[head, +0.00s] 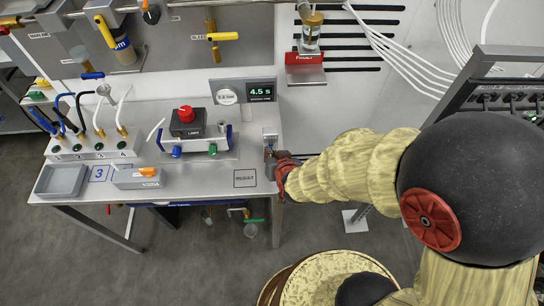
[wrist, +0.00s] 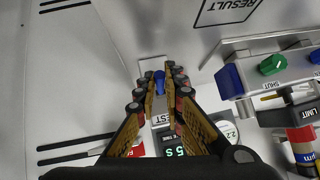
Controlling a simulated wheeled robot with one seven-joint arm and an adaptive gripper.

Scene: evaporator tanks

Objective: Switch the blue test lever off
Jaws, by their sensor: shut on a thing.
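The blue test lever (wrist: 158,77) shows in the wrist view between the two fingers of my gripper (wrist: 160,73), which is shut on it. The lever sits on a small grey block (wrist: 160,119) whose label is partly hidden and reads "EST". In the head view my gripper (head: 280,163) reaches in from the right to the bench's right edge, beside the small grey block (head: 270,135). The lever is mostly hidden there by my gripper. A display (head: 261,91) behind reads 4.5 s, and a round gauge (head: 227,97) is to its left.
A valve unit with a red knob (head: 186,114), blue and green handles stands left of the block. A RESULT square (head: 245,178) is marked on the bench (head: 210,180). A grey tray (head: 61,180) and a grey box with an orange switch (head: 137,177) lie farther left.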

